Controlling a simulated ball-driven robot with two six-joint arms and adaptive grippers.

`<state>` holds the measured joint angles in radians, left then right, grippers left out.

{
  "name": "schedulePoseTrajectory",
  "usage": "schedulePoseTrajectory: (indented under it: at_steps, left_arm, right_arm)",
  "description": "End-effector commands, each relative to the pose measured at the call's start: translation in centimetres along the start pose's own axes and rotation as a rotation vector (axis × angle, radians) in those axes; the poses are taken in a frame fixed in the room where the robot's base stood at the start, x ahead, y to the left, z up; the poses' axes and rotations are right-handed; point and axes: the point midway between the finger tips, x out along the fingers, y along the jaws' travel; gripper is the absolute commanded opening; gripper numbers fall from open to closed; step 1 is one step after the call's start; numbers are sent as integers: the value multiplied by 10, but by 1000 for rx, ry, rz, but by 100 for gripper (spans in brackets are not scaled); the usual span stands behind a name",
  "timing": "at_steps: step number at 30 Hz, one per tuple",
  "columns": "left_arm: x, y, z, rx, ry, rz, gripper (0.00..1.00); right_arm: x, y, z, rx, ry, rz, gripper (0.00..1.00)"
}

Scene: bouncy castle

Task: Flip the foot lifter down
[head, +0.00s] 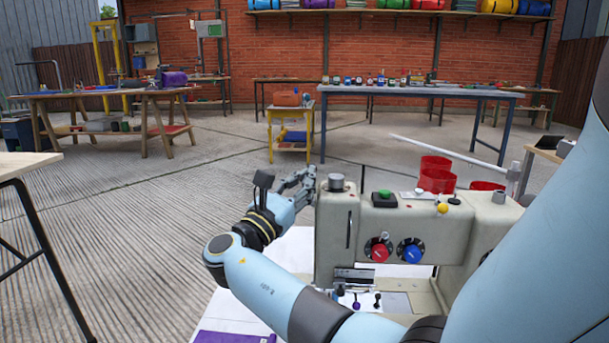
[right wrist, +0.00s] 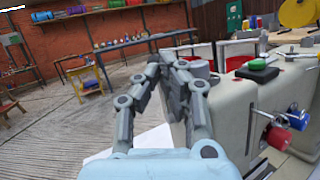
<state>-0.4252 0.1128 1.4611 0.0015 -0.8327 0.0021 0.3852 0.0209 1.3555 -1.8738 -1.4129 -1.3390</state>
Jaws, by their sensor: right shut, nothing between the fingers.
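A cream sewing machine (head: 340,240) stands in front of me, with a red dial (head: 380,251) and a blue dial (head: 411,251) on its front. It also shows at the right of the right wrist view (right wrist: 235,105). My right gripper (head: 306,180) is at the left end of the machine's head, near its top. In the right wrist view its fingers (right wrist: 168,66) are drawn together with nothing between them, beside the machine's end. I cannot make out the foot lifter; the machine or gripper may hide it. My left gripper is not in view.
Purple cloth (head: 235,337) lies on the white tabletop (head: 240,306) at the front. Open concrete floor lies left, with workbenches farther back.

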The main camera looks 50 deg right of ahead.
Motion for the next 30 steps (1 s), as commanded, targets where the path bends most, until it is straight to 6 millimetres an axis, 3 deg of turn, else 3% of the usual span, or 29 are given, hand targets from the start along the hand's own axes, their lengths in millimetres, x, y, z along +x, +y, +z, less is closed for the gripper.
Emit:
schedulePoseTrajectory:
  at_steps: [6, 11, 20, 25, 30]
  left_arm:
    - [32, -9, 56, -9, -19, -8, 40]
    - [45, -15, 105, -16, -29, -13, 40]
    - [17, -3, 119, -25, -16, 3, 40]
    - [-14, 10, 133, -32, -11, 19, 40]
    - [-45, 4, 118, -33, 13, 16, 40]
  right_arm:
    - [9, 5, 8, -36, 77, -1, 0]
    - [14, 7, 8, -71, 142, -1, 0]
    - [24, 13, 8, -141, 275, 0, 0]
    - [35, 19, 10, -206, 402, -2, 0]
    - [44, 24, 3, -282, 545, -2, 0]
